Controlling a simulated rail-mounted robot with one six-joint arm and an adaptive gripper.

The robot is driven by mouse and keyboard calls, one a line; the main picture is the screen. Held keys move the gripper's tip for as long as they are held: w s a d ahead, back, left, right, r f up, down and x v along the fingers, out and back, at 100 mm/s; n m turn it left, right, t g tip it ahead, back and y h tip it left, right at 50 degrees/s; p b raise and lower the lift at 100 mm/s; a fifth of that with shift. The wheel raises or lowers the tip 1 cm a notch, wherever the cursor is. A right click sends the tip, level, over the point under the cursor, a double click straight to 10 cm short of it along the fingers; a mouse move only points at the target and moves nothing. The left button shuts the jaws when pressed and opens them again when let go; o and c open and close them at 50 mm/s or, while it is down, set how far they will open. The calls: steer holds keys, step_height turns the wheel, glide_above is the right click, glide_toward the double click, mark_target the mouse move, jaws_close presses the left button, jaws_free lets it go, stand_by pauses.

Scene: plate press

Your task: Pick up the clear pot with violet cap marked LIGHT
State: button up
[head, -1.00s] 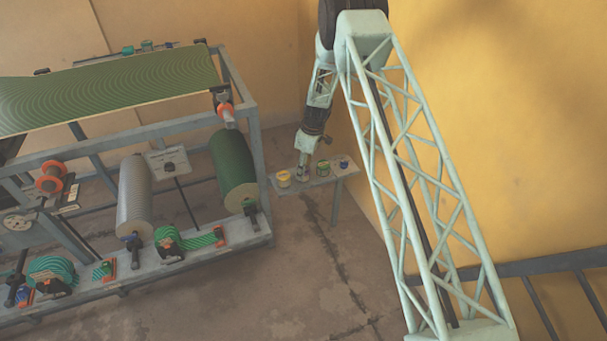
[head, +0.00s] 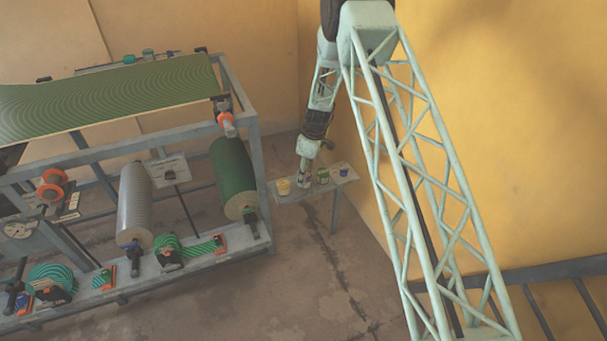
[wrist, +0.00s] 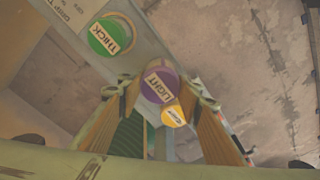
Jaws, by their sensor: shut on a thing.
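The clear pot with violet cap marked LIGHT (wrist: 159,86) is between my gripper's fingers (wrist: 160,100) in the wrist view, its label readable from above. My gripper (head: 303,182) is shut on it over the small side table (head: 338,184). In the head view the pot is small and mostly hidden by the fingers. I cannot tell whether its base touches the table. A pot with a green cap marked THICK (wrist: 110,36) stands beside it. It also shows in the head view (head: 322,176).
A yellow pot (head: 283,187) stands left of my gripper, its yellow cap (wrist: 174,117) partly behind the violet one. A blue-topped pot (head: 344,171) stands at the table's right. The press frame with its green roller (head: 233,178) is close on the left. A yellow wall is behind.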

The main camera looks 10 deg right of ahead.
steer(key=s+r, duration=0.1)
steer(key=s, duration=1.2)
steer(key=shift+r, duration=0.2)
steer(key=shift+s+d, duration=0.1)
